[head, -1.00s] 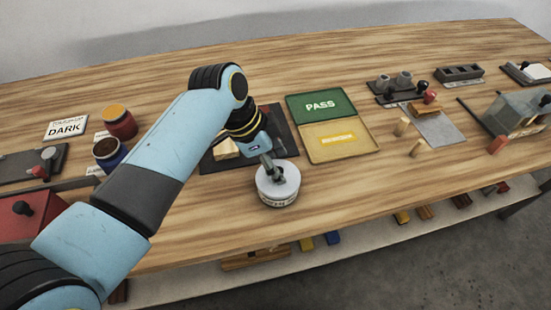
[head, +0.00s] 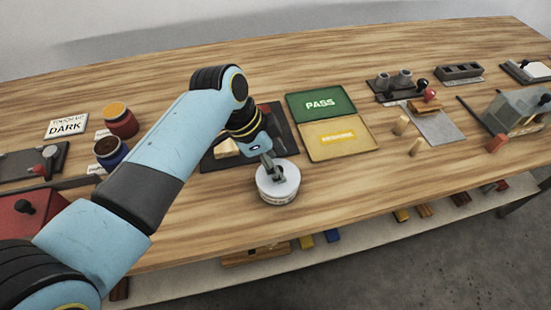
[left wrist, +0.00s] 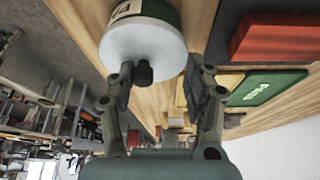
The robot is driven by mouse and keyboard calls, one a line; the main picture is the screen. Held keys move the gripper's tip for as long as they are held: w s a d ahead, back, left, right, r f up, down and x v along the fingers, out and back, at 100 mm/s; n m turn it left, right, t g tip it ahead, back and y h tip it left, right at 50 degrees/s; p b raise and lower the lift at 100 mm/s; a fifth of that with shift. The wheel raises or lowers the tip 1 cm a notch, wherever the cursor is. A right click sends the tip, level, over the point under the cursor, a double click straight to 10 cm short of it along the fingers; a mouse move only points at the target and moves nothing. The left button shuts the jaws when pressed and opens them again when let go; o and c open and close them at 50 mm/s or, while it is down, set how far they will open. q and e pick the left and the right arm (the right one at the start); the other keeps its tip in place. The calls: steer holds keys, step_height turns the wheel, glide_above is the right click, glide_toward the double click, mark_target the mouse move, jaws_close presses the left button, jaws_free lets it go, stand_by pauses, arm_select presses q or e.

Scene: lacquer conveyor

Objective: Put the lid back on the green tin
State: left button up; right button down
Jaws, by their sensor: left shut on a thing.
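The pale round lid (head: 291,178) is at the top of the tin (head: 279,200) near the front edge of the bench. In the left wrist view the lid (left wrist: 140,45) has a dark knob (left wrist: 143,74), and the tin's green side (left wrist: 165,10) shows directly beyond it. I cannot tell whether the lid is fully seated or slightly raised. My left gripper (head: 277,175) reaches down over the middle of the lid and is shut on its knob. Its fingers (left wrist: 160,85) hide part of the lid in the head view. My right gripper is not in view.
A dark mat (head: 285,133) lies behind the tin. A green PASS panel (head: 320,104) and a yellow panel (head: 338,148) lie to its right. Red (head: 119,122) and blue (head: 109,154) cans stand at left. Bare wood surrounds the tin's front and right.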

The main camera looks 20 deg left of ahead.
arm_select(q)
steer(key=shift+p, duration=0.35)
stand_by(0.6)
steer(key=o, duration=1.5)
steer(key=shift+c, duration=0.2)
step_height(320, 180, up, 5)
steer(key=p, duration=0.5)
steer(key=shift+r, duration=1)
jaws_close()
